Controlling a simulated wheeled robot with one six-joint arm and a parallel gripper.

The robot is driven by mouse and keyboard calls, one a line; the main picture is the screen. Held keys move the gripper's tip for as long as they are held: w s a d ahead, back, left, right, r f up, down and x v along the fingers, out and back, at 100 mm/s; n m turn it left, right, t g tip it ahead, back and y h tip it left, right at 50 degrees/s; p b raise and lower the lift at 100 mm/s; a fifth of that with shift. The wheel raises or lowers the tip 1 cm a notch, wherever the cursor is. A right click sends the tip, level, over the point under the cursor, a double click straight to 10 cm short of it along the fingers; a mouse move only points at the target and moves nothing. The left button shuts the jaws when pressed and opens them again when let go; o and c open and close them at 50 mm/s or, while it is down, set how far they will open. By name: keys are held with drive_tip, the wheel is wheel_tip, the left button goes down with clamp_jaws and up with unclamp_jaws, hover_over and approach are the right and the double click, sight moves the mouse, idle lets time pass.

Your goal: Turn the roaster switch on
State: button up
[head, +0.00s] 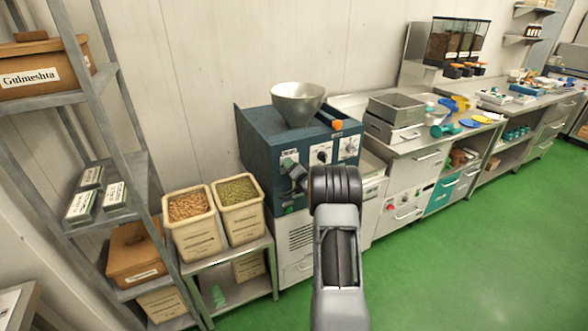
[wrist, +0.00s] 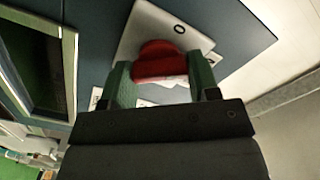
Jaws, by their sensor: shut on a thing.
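The roaster (head: 262,135) is a dark blue box with a metal funnel on top, standing at the middle of the head view. Its front carries several light panels with knobs. In the wrist view a red switch knob (wrist: 158,62) sits on a light plate (wrist: 186,30) with a "0" mark near it. My gripper (wrist: 160,80) has its two green fingers on either side of the red knob, shut on it. In the head view my gripper (head: 292,168) is at the left front panel, and my arm hides part of the roaster's front and the knob.
Two bins (head: 190,222) of brown and green pellets stand on a low metal table left of the roaster. A metal shelf (head: 120,165) with boxes is at the far left. A long counter (head: 420,145) runs to the right. The green floor at right is clear.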

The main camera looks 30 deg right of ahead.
drive_tip(key=shift+m+p, duration=0.6)
drive_tip(key=shift+m, duration=3.5)
drive_tip(key=o, duration=0.9)
drive_tip(key=shift+f, duration=0.1)
drive_tip(key=s, duration=0.4)
drive_tip(key=s+a+b, duration=0.1)
drive_tip(key=s, duration=0.4)
drive_tip(key=s+b, duration=0.1)
drive_tip(key=s, duration=0.3)
drive_tip(key=shift+s+a, duration=0.35)
